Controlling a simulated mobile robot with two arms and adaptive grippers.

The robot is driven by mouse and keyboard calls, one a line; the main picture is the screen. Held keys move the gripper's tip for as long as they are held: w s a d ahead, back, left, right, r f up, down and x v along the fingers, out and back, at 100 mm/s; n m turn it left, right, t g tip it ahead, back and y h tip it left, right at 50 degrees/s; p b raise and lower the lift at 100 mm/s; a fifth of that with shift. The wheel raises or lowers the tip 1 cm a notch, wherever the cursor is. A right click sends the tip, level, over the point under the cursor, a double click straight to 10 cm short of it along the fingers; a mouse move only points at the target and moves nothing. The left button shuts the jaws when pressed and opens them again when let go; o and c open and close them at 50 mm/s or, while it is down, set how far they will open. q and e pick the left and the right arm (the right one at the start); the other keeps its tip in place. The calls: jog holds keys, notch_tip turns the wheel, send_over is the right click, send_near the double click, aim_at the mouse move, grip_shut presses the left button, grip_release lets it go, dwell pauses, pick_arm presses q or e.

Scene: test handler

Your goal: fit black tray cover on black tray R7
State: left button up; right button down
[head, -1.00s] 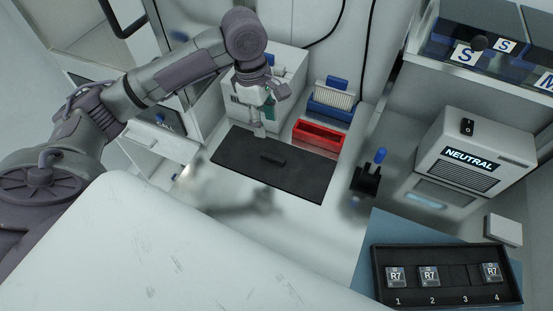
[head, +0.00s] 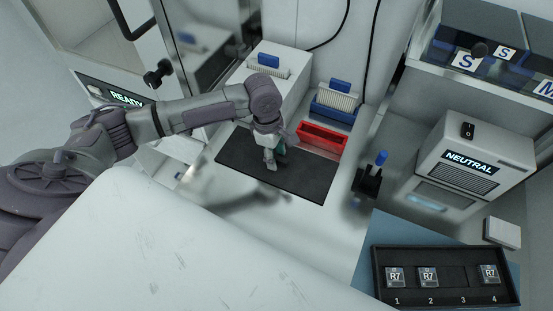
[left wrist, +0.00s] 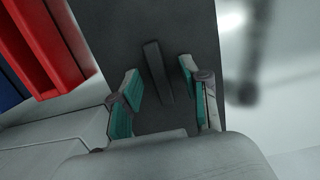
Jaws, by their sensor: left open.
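The black tray R7 (head: 377,279) lies at the lower right in the head view. R7 pieces sit at positions 1, 2 and 4; position 3 is empty. The black tray cover (head: 307,184) appears to be the flat dark slab on the bench, with a raised bar handle. In the left wrist view the handle (left wrist: 153,62) lies between the open fingers of my left gripper (left wrist: 160,78), and the cover (left wrist: 194,25) spreads beneath. In the head view my left gripper (head: 271,166) is above the cover's middle and hides the handle. Contact cannot be told. My right gripper is not in view.
A red bin (head: 322,139) and a blue rack (head: 334,103) stand behind the cover. A black stand with a blue top (head: 369,180) stands between the cover and tray. A NEUTRAL box (head: 475,150) is at the right. The blue mat (head: 390,228) has bare room behind the tray.

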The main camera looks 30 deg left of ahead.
pick_arm(q)
grip_shut()
dwell(0.4)
